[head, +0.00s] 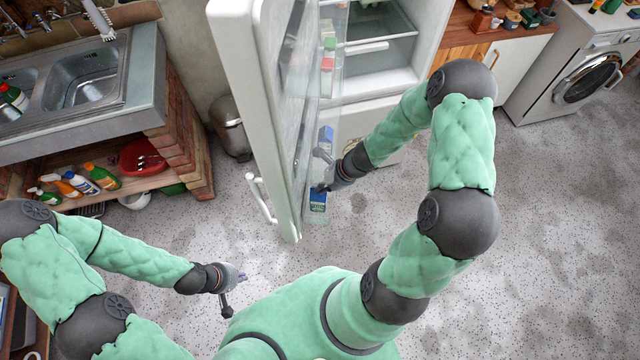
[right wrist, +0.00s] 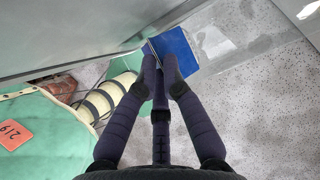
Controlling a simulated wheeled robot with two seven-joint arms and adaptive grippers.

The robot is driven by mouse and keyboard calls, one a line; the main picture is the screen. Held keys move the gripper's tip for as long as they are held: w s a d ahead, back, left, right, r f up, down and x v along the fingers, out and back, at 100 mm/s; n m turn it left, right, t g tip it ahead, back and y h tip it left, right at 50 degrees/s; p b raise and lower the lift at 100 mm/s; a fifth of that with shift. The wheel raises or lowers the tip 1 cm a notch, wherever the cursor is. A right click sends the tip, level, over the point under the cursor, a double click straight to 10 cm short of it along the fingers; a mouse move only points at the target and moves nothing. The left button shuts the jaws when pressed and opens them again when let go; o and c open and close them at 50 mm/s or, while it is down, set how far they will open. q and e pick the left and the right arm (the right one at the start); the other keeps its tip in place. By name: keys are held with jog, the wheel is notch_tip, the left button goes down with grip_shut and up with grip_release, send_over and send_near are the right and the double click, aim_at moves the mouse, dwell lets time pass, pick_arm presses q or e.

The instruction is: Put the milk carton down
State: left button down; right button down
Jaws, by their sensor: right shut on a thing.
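A blue-and-white carton (head: 318,208), which I take to be the milk carton, shows at the inner side of the open fridge door, near its lower end. My right gripper (head: 321,187) is shut on it. In the right wrist view the fingertips (right wrist: 162,66) meet at the carton's blue face (right wrist: 180,48). The fingers hide part of it, and I cannot tell whether its base touches a door shelf. My left gripper (head: 240,277) is empty above the floor, left of the door; its fingers are too small to judge.
The fridge door (head: 243,80) stands open, with clear shelves on its inner side. Another blue item (head: 326,137) and several packages show along it. A sink counter (head: 90,75) stands at left, a metal bin (head: 230,125) behind the door. The floor at right is clear.

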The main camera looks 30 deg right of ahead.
jog(key=shift+w+a, duration=0.15)
jog(key=shift+w, duration=0.05)
jog(key=c, duration=1.4)
grip_release()
jog(key=shift+s+f, duration=0.1)
jog(key=shift+r, duration=0.2)
jog(key=s+d, duration=0.2)
jog(key=d, duration=0.1)
jog(key=s+d+p, duration=0.1)
jog(key=s+d, duration=0.2)
jog(key=d, duration=0.1)
jog(key=s+d+r, duration=0.1)
jog(key=s+d, duration=0.1)
jog(key=d, duration=0.1)
jog(key=shift+s+d, duration=0.15)
jog(key=shift+d, duration=0.05)
